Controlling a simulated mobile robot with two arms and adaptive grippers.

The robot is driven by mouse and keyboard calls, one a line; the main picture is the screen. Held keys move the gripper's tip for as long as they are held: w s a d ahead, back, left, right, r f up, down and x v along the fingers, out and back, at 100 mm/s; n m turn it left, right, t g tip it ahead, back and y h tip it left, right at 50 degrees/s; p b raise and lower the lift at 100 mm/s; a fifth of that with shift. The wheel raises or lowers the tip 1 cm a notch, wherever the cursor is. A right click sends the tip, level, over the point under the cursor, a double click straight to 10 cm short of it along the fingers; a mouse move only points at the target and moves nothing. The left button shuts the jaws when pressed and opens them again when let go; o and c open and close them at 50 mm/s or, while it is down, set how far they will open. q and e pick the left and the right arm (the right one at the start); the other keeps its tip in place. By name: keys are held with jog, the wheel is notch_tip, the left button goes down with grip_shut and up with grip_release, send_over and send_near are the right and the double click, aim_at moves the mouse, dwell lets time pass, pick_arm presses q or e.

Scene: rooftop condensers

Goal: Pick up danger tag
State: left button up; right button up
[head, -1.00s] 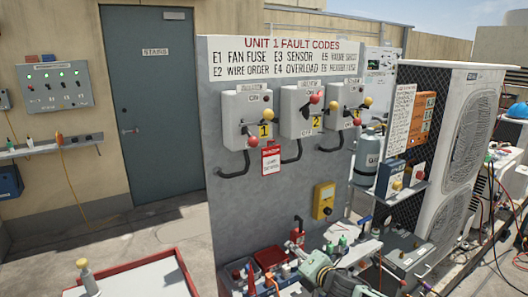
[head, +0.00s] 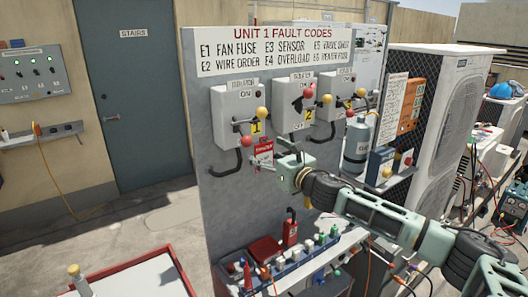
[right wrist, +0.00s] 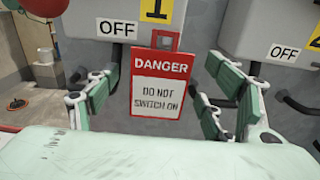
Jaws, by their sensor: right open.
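The danger tag (head: 264,152) is a red and white card reading "DANGER DO NOT SWITCH ON". It hangs upright at the lower edge of the isolator box marked 1 (head: 237,104), against the grey panel. In the right wrist view the tag (right wrist: 158,92) is whole and faces the camera, with a red holed tab on top. My right gripper (head: 281,160) is at the tag's right side in the head view. In the right wrist view its open fingers (right wrist: 160,78) stand left and right of the tag, with gaps on both sides. My left gripper is not in view.
A second isolator box (head: 294,108) and a third (head: 342,93) hang to the right, with ball-ended levers. A black conduit (head: 226,165) curves below the first box.

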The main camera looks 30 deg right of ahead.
jog(key=shift+w+a, duration=0.15)
jog(key=shift+w, duration=0.7)
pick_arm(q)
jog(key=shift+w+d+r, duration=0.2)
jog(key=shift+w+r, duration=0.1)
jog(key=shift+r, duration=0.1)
pick_arm(e)
jog(key=shift+c, duration=1)
jog(key=c, duration=0.9)
